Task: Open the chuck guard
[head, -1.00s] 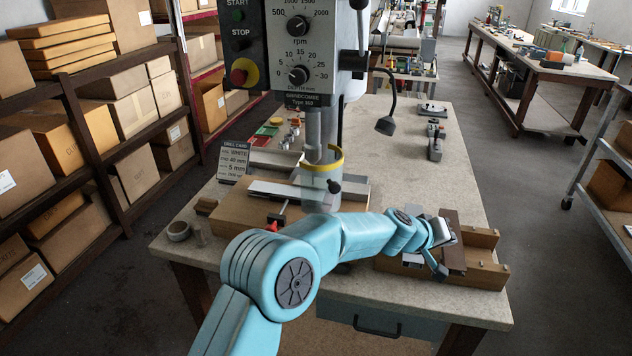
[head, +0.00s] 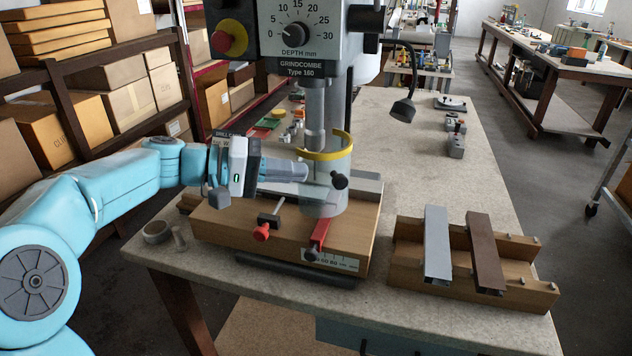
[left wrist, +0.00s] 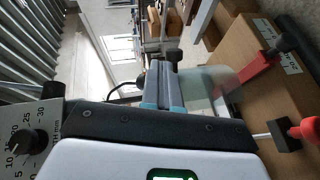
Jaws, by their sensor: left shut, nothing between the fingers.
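The chuck guard (head: 325,198) is a clear cylinder with a yellow top ring, around the spindle of the drill press (head: 318,55). A black knob (head: 339,180) sits on its front right side. My left gripper (head: 306,172) comes in from the left, shut and empty, its fingertips pointing right at the guard's left side, short of the knob in the picture. Whether they touch the guard I cannot tell. In the left wrist view the closed fingers (left wrist: 163,86) lie beside the clear guard (left wrist: 212,85). My right gripper is not in view.
The wooden drilling fixture (head: 225,226) under the guard has a red knob (head: 261,233) and a red lever (head: 322,233). At right, a wooden rack (head: 410,270) holds a grey profile (head: 437,245) and a brown profile (head: 485,255). The bench right of the press is mostly clear.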

